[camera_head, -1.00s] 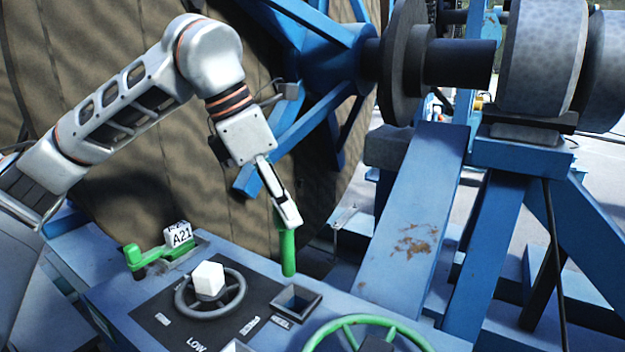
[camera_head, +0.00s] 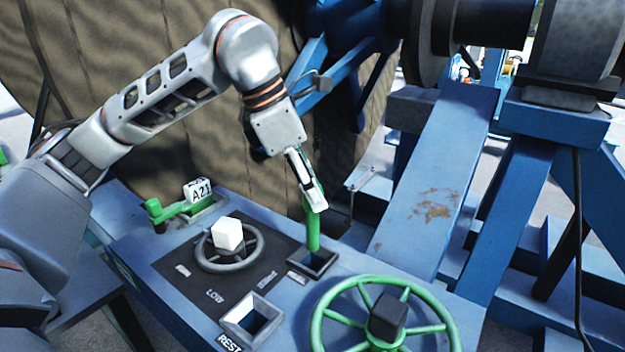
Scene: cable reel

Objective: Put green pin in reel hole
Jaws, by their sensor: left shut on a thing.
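The green pin (camera_head: 313,232) stands nearly upright in my left gripper (camera_head: 314,203), which is shut on its upper part. The pin's lower end is at the square reel hole (camera_head: 325,268), a dark socket with a raised frame on the blue console. The lower end overlaps the hole's opening in the head view; I cannot tell how deep it reaches. My right gripper is not in view.
A second square socket (camera_head: 236,324) labelled REST is nearer. A green handwheel (camera_head: 333,291) stands to the right, a grey wheel with a white knob (camera_head: 228,235) to the left. A green lever (camera_head: 170,214) with an A21 tag (camera_head: 198,191) is behind them.

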